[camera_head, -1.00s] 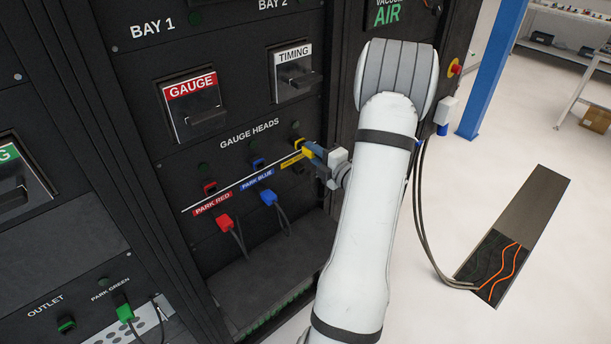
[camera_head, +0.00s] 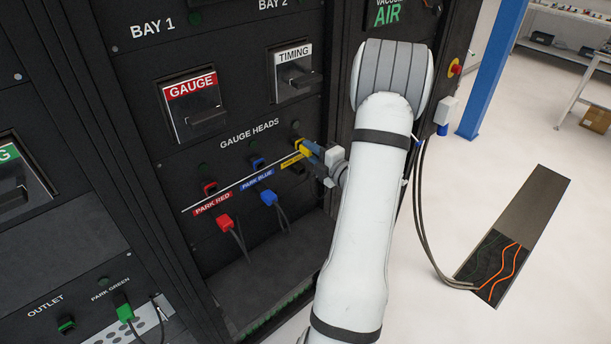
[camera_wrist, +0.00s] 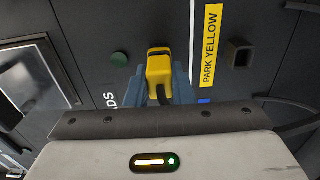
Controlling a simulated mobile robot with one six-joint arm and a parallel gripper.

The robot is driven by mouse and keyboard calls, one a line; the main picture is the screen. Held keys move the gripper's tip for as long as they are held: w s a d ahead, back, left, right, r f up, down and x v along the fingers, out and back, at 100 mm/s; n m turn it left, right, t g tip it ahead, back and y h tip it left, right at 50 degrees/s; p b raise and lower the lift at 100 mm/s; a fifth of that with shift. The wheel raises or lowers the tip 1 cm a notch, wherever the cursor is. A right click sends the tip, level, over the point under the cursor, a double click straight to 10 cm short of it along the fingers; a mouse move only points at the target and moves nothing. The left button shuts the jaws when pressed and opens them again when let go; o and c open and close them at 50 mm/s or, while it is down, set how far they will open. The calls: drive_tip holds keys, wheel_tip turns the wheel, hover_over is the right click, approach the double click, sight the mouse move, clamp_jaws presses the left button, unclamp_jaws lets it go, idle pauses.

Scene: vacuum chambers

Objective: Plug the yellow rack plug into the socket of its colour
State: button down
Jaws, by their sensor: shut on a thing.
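My gripper (camera_head: 312,155) is shut on the yellow plug (camera_head: 303,149) at the right end of the gauge heads row. In the wrist view the yellow plug (camera_wrist: 159,72) sits between the blue fingers, with its dark cable running back toward my gripper. The plug's front is at the panel, over the spot of the yellow socket, which it hides. I cannot tell how deep it is in. The PARK YELLOW label (camera_wrist: 211,45) is to its right in the wrist view, and the dark park socket (camera_wrist: 238,55) beyond that is empty.
The red plug (camera_head: 225,223) and blue plug (camera_head: 268,198) sit in their park places, cables hanging. Above them are the red socket (camera_head: 209,187) and blue socket (camera_head: 257,163). The TIMING handle (camera_head: 299,82) juts out above. My arm covers the panel's right side.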

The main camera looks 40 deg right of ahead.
drive_tip(key=shift+w, duration=0.2)
idle(0.5)
drive_tip(key=c, duration=1.2)
unclamp_jaws()
drive_tip(key=shift+o, duration=0.2)
drive_tip(key=s, duration=0.7)
drive_tip(key=shift+d, duration=0.3)
drive_tip(key=shift+w, duration=0.1)
